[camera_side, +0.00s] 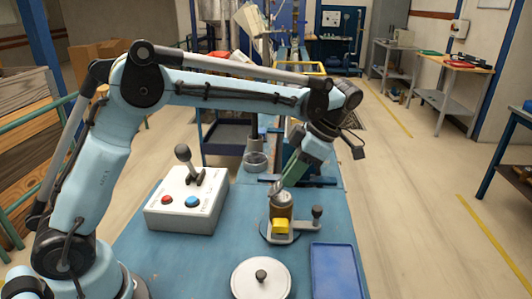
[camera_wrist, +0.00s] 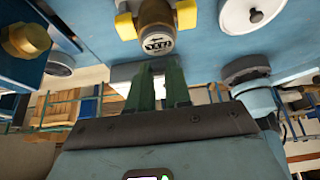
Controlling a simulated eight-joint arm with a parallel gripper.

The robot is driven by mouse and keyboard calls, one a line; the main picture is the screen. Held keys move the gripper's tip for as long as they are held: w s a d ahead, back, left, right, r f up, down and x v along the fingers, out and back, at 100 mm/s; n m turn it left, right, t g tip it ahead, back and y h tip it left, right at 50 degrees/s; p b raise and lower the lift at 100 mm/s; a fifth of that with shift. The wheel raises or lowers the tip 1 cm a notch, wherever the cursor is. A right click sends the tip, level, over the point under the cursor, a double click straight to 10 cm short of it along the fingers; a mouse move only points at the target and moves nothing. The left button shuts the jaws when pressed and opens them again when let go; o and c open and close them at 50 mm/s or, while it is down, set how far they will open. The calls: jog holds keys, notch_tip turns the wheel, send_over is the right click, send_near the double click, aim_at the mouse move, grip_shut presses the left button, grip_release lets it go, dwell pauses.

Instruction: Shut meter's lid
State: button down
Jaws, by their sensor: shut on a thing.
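The meter (camera_side: 282,211) is a small brownish cylinder standing in a clamp with a yellow block (camera_side: 281,226) on the blue bench. In the wrist view the meter (camera_wrist: 154,16) shows its round face with dark digits. A grey lid piece (camera_side: 276,187) shows tilted up at the meter's top rim in the side view. My gripper (camera_side: 283,186) reaches down to this rim from the upper right, its green fingers closed at the lid. In the wrist view my gripper (camera_wrist: 160,68) shows both green fingers; the contact itself is hard to make out.
A white control box (camera_side: 187,199) with lever and red and blue buttons stands left of the meter. A white disc (camera_side: 250,288) with a dark knob lies in front, beside a blue tray (camera_side: 337,272). The clamp's dark-knobbed handle (camera_side: 317,213) sticks out right.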

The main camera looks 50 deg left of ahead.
jog(key=shift+w+d+f+g, duration=0.1)
jog(key=shift+f+g, duration=0.05)
jog(key=shift+g, duration=0.15)
jog(key=c, duration=1)
grip_release()
jog(key=shift+c, duration=0.2)
jog(key=v, duration=0.7)
jog(key=shift+d+r, duration=0.2)
jog(key=shift+r, duration=0.05)
